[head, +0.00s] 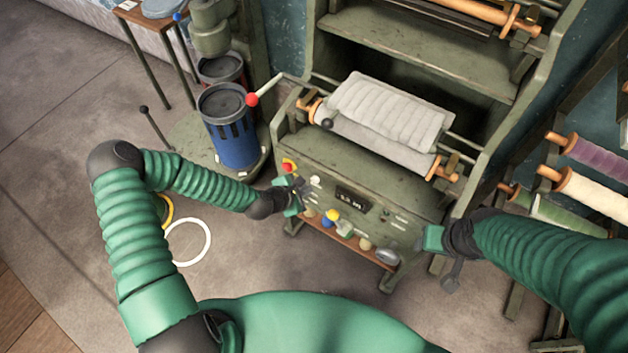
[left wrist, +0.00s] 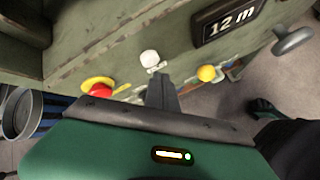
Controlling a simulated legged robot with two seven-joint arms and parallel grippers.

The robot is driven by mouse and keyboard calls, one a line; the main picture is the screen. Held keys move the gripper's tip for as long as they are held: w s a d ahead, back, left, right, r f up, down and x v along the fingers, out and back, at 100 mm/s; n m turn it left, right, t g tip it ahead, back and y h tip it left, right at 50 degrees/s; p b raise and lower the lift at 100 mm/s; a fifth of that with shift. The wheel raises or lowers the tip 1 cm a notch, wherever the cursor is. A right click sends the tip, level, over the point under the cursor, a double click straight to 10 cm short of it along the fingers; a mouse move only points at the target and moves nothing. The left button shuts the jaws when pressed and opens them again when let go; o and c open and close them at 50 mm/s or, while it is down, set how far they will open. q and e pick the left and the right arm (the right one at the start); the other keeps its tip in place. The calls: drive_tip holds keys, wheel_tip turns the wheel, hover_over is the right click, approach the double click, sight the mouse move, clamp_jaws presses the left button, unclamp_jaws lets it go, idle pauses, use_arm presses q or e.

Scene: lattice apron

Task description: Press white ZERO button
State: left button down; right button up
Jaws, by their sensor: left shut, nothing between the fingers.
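The white button (left wrist: 149,57) is a small round cap on the grey-green machine front, with a small pale label beneath it. It also shows in the head view (head: 315,181), right of my left gripper (head: 301,189). In the left wrist view my left gripper (left wrist: 160,84) is shut and empty, with its dark fingertips just below the button and its label; I cannot tell whether they touch the panel. My right gripper (head: 452,278) hangs in front of the machine's right side, away from the button; its fingers are too unclear to read.
A red button on a yellow base (left wrist: 99,90) sits left of the white one. A dark display (left wrist: 228,22) reading "12 m" is to the right. A grey roll (head: 390,112) lies on the machine above. A red-knobbed lever (head: 253,99) and blue bin (head: 235,140) stand left.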

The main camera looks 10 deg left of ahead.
use_arm(q)
drive_tip(key=shift+w, duration=0.1)
drive_tip(key=shift+w+d, duration=0.15)
drive_tip(key=shift+w, duration=0.1)
drive_tip(key=shift+w+d+r, duration=0.1)
drive_tip(key=shift+w+d, duration=0.05)
drive_tip(key=shift+w, duration=0.3)
idle(0.7)
drive_tip(key=shift+s+a+p, duration=0.3)
drive_tip(key=shift+s, duration=0.55)
drive_tip(key=shift+s, duration=0.1)
drive_tip(key=shift+s+a+p, duration=0.1)
drive_tip(key=shift+s+a, duration=0.2)
drive_tip(key=shift+s, duration=0.45)
drive_tip(key=shift+s+a+p, duration=0.15)
drive_tip(key=shift+s+a, duration=0.1)
drive_tip(key=shift+s, duration=0.5)
drive_tip(key=shift+s+a+p, duration=0.1)
drive_tip(key=shift+s+a, duration=0.2)
drive_tip(key=shift+s, duration=0.45)
